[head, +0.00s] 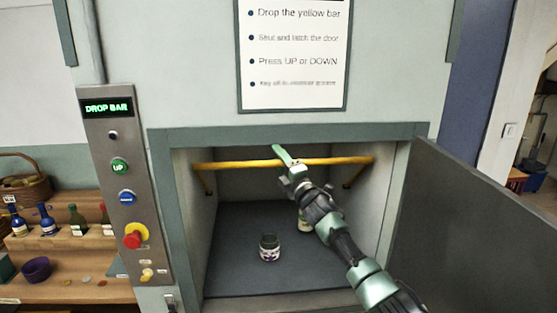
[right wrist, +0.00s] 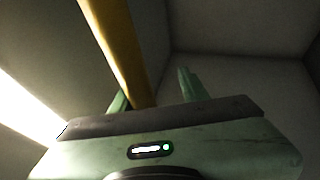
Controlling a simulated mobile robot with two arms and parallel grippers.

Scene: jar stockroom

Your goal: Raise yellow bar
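The yellow bar (head: 225,165) spans the upper part of the lift's opening, with a short arm slanting down at each end. My right gripper (head: 281,155) is at the middle of the bar, with a green finger showing above it. In the right wrist view the yellow bar (right wrist: 118,50) runs down between the two green fingers of my right gripper (right wrist: 155,95). The fingers are apart; the bar lies close to the left one, with a gap to the right one. I cannot tell whether they touch it. My left gripper is not in view.
A dark-lidded jar (head: 269,247) stands on the compartment floor (head: 235,220); another jar (head: 304,224) is partly behind my right arm. The door (head: 470,230) stands open at right. The control panel (head: 122,180) at left reads "DROP BAR". A shelf with bottles (head: 78,220) is farther left.

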